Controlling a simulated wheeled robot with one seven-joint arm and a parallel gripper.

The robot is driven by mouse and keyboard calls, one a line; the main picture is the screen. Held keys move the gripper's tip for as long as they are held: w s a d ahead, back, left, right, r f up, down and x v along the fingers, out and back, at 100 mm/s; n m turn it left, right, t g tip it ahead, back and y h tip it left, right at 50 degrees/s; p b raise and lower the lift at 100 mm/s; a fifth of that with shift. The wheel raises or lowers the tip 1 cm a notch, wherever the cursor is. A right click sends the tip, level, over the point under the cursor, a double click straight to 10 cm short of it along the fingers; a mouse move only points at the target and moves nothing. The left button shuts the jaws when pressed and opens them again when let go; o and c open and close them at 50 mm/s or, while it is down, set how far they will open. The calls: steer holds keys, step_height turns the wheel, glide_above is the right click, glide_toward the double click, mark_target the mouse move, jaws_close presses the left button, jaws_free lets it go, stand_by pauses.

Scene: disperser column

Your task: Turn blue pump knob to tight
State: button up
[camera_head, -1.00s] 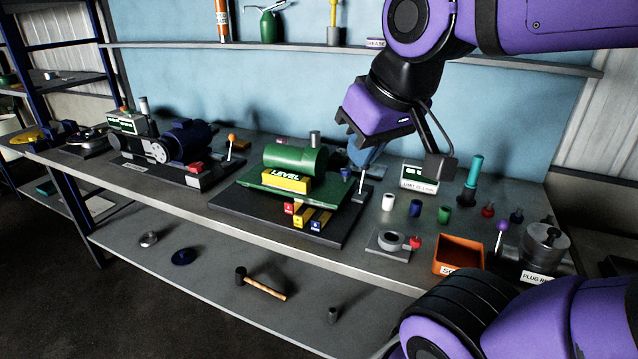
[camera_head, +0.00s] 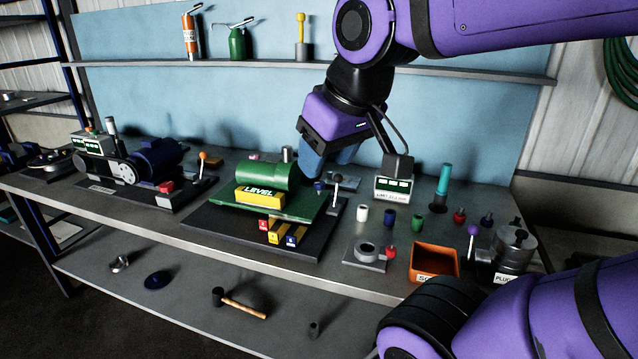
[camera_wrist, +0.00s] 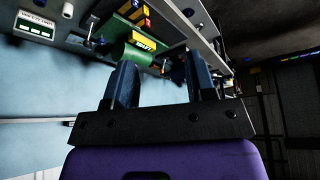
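A small blue knob (camera_head: 319,186) stands at the right end of the green cylinder (camera_head: 264,172), beside a black lever (camera_head: 337,188). A dark blue machine (camera_head: 157,158) with a red part sits further left. I cannot tell which part is the pump knob or how tight it is. My gripper (camera_head: 320,162) has blue fingers and hangs above and behind the right end of the green cylinder, apparently clear of it. In the wrist view my gripper (camera_wrist: 160,82) has its fingers wide apart with nothing between them; the green cylinder (camera_wrist: 138,54) shows beyond them.
Several small cylinders and an orange box (camera_head: 434,262) stand at the bench's right. A display box (camera_head: 393,189) stands right of my gripper. A wall shelf (camera_head: 300,65) runs behind my arm. A hammer (camera_head: 240,303) lies on the lower shelf.

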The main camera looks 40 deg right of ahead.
steer(key=shift+o, duration=1.1)
steer(key=w+d+r+n+g, duration=0.1)
steer(key=w+d, duration=0.3)
steer(key=w, duration=0.8)
steer(key=shift+r+n+h, duration=0.3)
steer(key=shift+r+n, duration=0.3)
steer(key=shift+r, duration=0.15)
steer(key=n+g, duration=0.4)
steer(key=n, duration=0.3)
glide_above(318, 183)
step_height(318, 183, down, 24)
step_height(318, 183, down, 10)
steer(key=shift+w+d+f, duration=0.1)
steer(key=shift+d, duration=0.05)
steer(key=c, duration=0.9)
